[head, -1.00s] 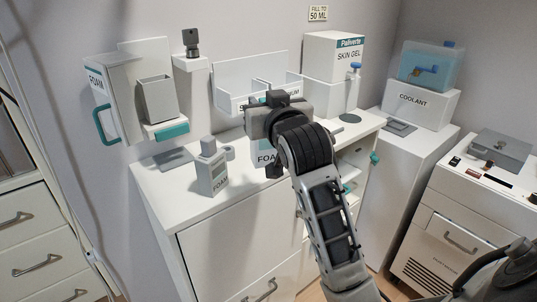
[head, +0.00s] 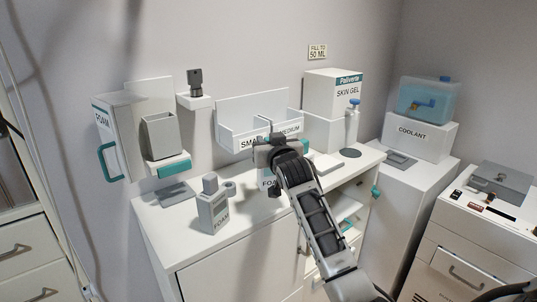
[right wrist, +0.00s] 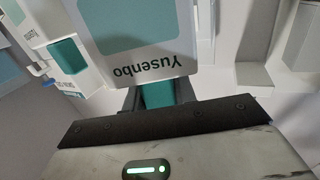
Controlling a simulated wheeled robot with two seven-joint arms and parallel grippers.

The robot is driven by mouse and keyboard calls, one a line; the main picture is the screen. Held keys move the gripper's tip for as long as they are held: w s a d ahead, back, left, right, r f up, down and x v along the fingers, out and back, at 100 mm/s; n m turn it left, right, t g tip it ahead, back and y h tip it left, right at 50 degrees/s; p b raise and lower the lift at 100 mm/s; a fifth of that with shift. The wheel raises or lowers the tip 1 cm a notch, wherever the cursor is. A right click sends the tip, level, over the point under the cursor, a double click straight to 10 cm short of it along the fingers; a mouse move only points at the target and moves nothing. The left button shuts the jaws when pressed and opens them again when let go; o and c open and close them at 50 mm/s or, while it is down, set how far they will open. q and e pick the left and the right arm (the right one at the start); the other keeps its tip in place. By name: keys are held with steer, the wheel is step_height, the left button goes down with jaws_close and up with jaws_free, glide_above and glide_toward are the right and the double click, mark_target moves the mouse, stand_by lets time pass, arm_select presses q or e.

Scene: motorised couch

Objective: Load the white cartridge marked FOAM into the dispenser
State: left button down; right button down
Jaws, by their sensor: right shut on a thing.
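My right gripper (head: 276,153) is over the counter, shut on a white cartridge (head: 267,180); part of its label, "FO", shows below the gripper. In the right wrist view the jaws close on a teal part (right wrist: 158,93) of the white cartridge (right wrist: 140,55), whose print reads "Yusenbo" upside down. I cannot tell whether the cartridge touches the counter. The dispenser (head: 112,117) marked FOAM hangs on the left wall, with a teal handle at its left and a grey open-topped holder (head: 161,136) at its right. My left gripper is not in view.
A small grey-capped container (head: 213,211) and a grey ring (head: 229,188) stand on the counter (head: 165,230). A wall bin (head: 245,110), a SKIN GEL box (head: 332,95) and a COOLANT box (head: 418,134) lie to the right. The counter's left front is free.

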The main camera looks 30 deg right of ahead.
steer(key=shift+w+d+f, duration=0.1)
steer(key=shift+w+f, duration=0.1)
steer(key=shift+f, duration=0.7)
steer(key=shift+w+d+f, duration=0.1)
steer(key=shift+w+f, duration=0.05)
steer(key=shift+f, duration=0.75)
steer(key=shift+f, duration=0.15)
steer(key=c, duration=1.1)
jaws_free()
steer(key=shift+f, duration=0.1)
